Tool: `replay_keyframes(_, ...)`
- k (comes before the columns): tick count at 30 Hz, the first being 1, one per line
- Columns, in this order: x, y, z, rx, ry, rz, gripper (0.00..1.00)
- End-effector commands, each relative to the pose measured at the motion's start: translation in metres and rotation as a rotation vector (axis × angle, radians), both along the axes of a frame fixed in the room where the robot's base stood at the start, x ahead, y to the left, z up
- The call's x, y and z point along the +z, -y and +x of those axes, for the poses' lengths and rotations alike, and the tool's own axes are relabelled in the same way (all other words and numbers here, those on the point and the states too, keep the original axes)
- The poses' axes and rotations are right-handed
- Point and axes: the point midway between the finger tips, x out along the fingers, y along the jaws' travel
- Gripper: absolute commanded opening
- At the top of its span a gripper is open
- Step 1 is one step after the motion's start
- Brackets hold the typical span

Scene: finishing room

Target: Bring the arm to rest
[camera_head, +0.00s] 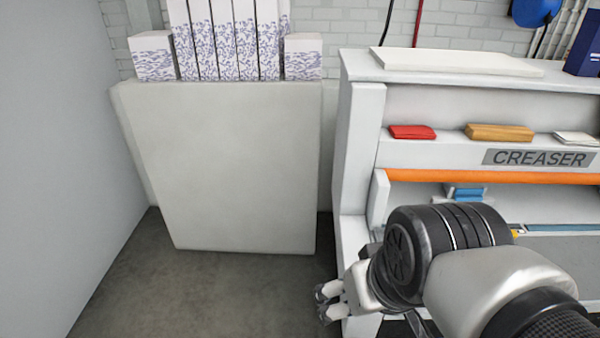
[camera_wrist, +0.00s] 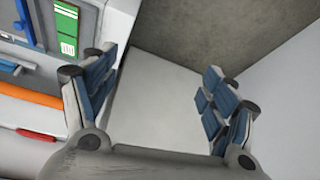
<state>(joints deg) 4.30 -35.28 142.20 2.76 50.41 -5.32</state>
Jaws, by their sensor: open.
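My gripper (camera_head: 330,301) is at the end of my arm, low in the middle of the head view, in front of the left end of the creaser machine. In the wrist view my gripper (camera_wrist: 165,95) shows two blue-padded fingers spread wide apart with nothing between them. My arm comes in from the lower right of the head view and hides part of the machine. No held object shows.
The creaser (camera_head: 360,150) stands at right, with a red block (camera_head: 412,132) and a tan block (camera_head: 499,132) on its shelf. A pale cabinet (camera_head: 235,170) bears patterned stacks. Bare floor (camera_head: 240,290) lies before it, beside a grey wall (camera_head: 50,150).

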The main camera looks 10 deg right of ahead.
Motion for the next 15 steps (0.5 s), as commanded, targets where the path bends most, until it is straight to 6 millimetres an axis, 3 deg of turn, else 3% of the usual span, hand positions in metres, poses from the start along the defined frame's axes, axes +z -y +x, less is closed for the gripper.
replay_keyframes(3, -0.001, -0.007, -0.025, 0.006, 0.010, -0.009, 0.78)
replay_keyframes(6, -0.002, -0.008, -0.034, 0.003, 0.010, -0.012, 0.78)
replay_keyframes(15, -0.003, -0.008, -0.035, 0.000, 0.009, -0.012, 0.78)
